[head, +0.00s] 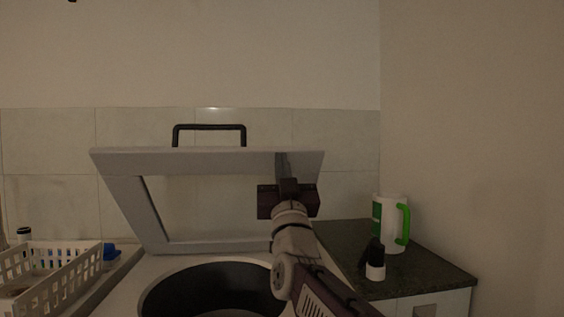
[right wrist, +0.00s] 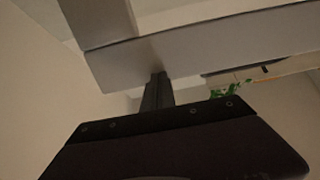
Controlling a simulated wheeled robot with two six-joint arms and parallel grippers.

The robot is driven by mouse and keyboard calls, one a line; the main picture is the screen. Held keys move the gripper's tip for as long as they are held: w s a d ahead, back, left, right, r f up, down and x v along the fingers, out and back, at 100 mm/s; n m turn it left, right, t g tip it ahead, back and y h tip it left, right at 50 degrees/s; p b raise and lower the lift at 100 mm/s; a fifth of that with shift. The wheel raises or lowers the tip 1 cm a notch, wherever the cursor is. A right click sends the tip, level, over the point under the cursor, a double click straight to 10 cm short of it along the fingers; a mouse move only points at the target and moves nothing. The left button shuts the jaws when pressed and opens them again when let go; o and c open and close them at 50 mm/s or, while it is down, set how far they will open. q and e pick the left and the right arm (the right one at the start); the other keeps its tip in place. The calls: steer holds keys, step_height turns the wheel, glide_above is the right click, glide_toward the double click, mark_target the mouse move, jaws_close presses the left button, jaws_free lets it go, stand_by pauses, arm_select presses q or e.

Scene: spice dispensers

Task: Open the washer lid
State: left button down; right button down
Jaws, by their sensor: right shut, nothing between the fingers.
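The washer lid (head: 210,160) is a grey frame with a clear middle. It stands raised and tilted up above the round dark drum opening (head: 215,290), with its black handle (head: 209,127) at the top. My right gripper (head: 287,180) is shut and empty at the right part of the lid. In the right wrist view, the closed fingers (right wrist: 157,90) reach up to the lid's grey edge (right wrist: 190,55); I cannot tell whether they touch it. The fingertips are partly hidden there. My left gripper is not in view.
A white basket (head: 50,275) stands left of the washer, with a blue item (head: 111,251) beside it. On the dark counter (head: 430,277) at right stand a white jug with a green handle (head: 393,222) and a small black-and-white dispenser (head: 375,262). A tiled wall is behind.

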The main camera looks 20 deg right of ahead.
steer(key=w+d+r+g+p, duration=0.1)
steer(key=w+r+p, duration=0.3)
steer(key=p, duration=0.4)
steer(key=w+d+r+g+y+p, duration=0.1)
steer(key=w+d+r+g+p, duration=0.1)
steer(key=w+r+p, duration=0.2)
steer(key=w+p, duration=0.3)
steer(key=p, duration=0.2)
